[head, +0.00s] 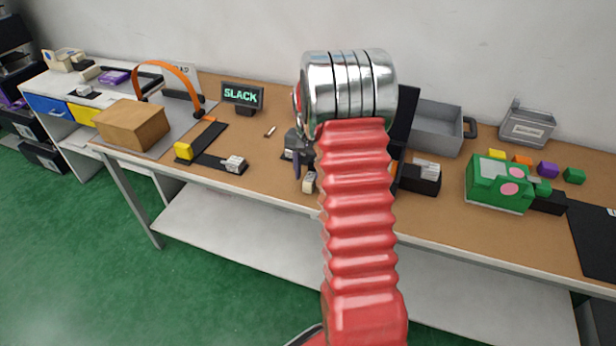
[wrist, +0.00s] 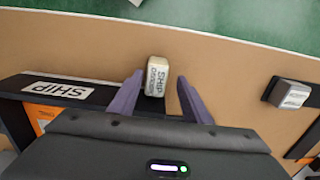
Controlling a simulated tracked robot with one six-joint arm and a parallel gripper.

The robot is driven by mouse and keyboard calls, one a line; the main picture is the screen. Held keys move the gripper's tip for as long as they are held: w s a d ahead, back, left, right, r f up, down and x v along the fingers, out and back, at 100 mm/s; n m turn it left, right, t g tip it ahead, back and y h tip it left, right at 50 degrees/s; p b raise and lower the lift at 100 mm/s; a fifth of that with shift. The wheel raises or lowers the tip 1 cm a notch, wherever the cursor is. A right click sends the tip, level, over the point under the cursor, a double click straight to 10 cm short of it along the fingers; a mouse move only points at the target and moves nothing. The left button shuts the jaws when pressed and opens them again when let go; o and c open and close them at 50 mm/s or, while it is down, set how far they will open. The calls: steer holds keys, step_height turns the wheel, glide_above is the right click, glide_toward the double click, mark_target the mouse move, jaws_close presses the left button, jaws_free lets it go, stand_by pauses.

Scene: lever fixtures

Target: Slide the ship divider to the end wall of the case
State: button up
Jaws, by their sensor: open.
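A small beige block with a dark-lettered label starting "SHIP" (wrist: 157,75) shows in the wrist view, at the dark case rail (wrist: 100,96). It seems to be the ship divider's handle; the rest of the divider is hidden under my wrist. A white "SHIP" label (wrist: 57,90) lies on the rail to its left. My gripper (wrist: 160,79) is open, with one purple finger on either side of the block and a visible gap to each. In the head view my gripper (head: 303,172) is partly behind my arm, and the beige block (head: 309,183) shows beside it.
Another labelled block (wrist: 291,92) on a dark fixture stands to the right in the wrist view. In the head view, a cardboard box (head: 132,124) is left, a SLACK sign (head: 242,94) behind, and a grey bin (head: 436,128) and green box (head: 498,184) right.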

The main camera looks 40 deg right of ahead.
step_height(320, 180, up, 12)
stand_by(0.5)
steer(key=shift+w, duration=0.1)
stand_by(0.4)
